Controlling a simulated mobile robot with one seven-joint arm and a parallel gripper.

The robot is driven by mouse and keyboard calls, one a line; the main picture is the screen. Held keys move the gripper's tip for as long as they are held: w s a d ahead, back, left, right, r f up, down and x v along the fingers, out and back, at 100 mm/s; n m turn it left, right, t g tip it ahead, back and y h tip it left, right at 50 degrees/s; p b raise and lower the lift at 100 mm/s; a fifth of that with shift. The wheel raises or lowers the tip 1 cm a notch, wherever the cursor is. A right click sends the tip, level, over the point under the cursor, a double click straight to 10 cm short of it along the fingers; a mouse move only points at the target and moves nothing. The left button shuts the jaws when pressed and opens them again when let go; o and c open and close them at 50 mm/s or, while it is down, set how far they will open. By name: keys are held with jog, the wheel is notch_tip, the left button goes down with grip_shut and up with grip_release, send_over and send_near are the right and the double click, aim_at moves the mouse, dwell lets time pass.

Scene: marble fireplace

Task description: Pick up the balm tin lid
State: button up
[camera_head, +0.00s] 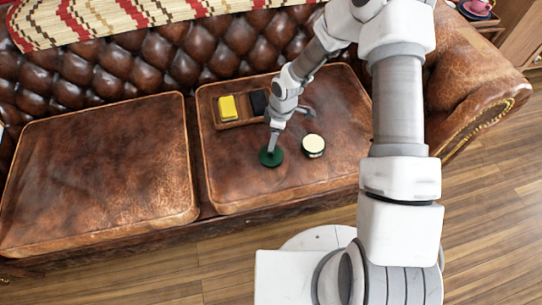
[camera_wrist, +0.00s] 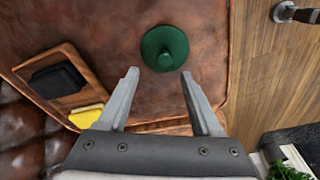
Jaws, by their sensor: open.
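The balm tin lid is a dark green round disc (camera_head: 271,156) lying on the right seat cushion of the brown leather sofa. In the wrist view the green lid (camera_wrist: 165,48) has a raised knob and lies just beyond the fingertips. My gripper (camera_wrist: 158,75) is open, with nothing between its fingers. In the head view my gripper (camera_head: 272,142) is right by the lid, and its arm comes from the upper right. The balm tin (camera_head: 313,146), with a cream top and dark side, stands on the cushion to the right of the lid.
A wooden tray (camera_head: 240,124) with a yellow block (camera_head: 228,107) and a black block (camera_head: 259,102) lies behind the lid, near the tufted backrest (camera_head: 150,60). The left cushion (camera_head: 100,170) is bare. The cushion's front edge drops to a wooden floor (camera_head: 210,265).

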jog(key=f+b, duration=0.1)
jog(key=f, duration=0.2)
jog(key=f+b, duration=0.1)
jog(key=f, duration=0.1)
jog(key=shift+s+a+f+b, duration=0.2)
jog(key=shift+s+a+b, duration=0.05)
jog(key=shift+s+b, duration=0.1)
jog(key=shift+r, duration=0.1)
grip_shut()
